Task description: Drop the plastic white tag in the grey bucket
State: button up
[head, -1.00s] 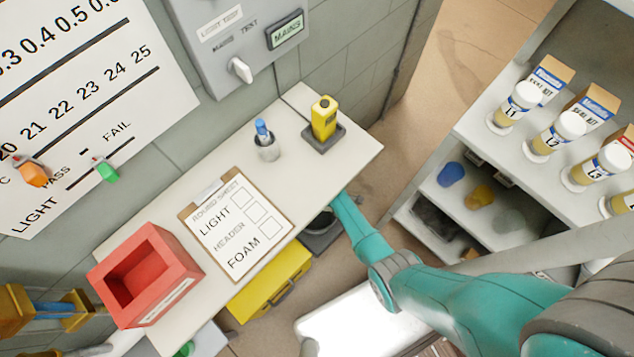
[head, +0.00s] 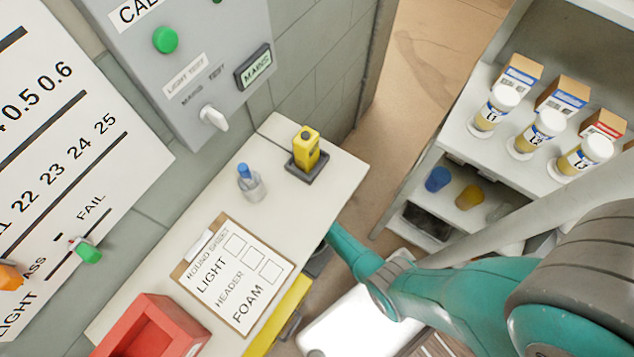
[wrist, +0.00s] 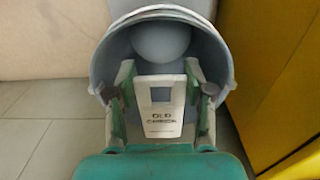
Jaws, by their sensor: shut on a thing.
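The white plastic tag (wrist: 162,112), printed with "OLD" and a second, blurred word, is upright between the two fingers of my gripper (wrist: 158,78) in the wrist view. My gripper is shut on it. The grey bucket (wrist: 104,68) is right beyond, its open mouth facing me, and the tag's upper part overlaps the opening. I cannot tell how deep the tag is inside the rim. A pale round shape shows within the bucket. In the head view my gripper and the tag are hidden below the bench edge.
A yellow case (wrist: 278,85) stands close on the right in the wrist view. Shelves with jars (head: 540,130) stand at right.

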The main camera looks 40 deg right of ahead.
jog(key=shift+f, duration=1.7)
jog(key=o, duration=1.1)
jog(key=shift+r, duration=3.5)
